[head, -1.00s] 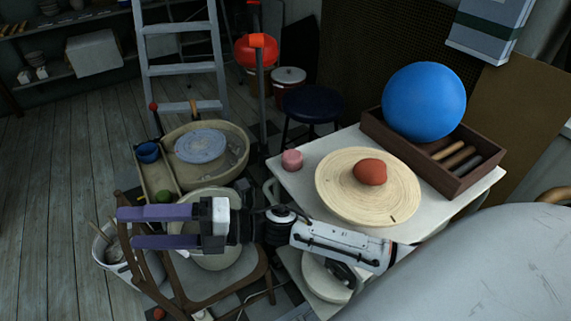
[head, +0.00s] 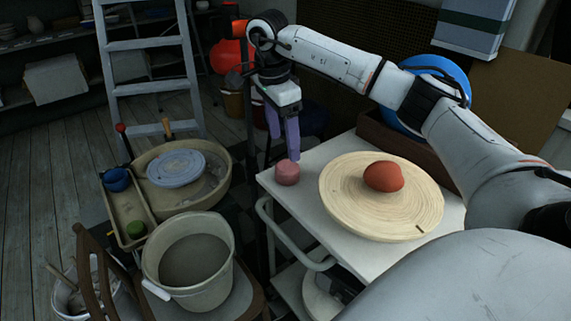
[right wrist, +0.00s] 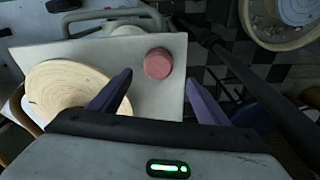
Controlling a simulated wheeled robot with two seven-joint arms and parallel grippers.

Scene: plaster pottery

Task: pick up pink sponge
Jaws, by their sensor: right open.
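The pink sponge (head: 287,172) is a small round block at the left corner of the white table (head: 300,205). In the right wrist view the sponge (right wrist: 158,63) lies beyond the fingertips, roughly in line with the gap between them. My right gripper (head: 287,155) points down by the sponge in the head view, its purple fingers overlapping the table's corner region. It is open and empty, and in the right wrist view its fingers (right wrist: 160,80) are spread wide. My left gripper does not show.
A round wooden board (head: 345,205) with a reddish lump (head: 384,176) lies right of the sponge. A bucket (head: 215,290) and a pottery wheel basin (head: 215,190) stand to the left.

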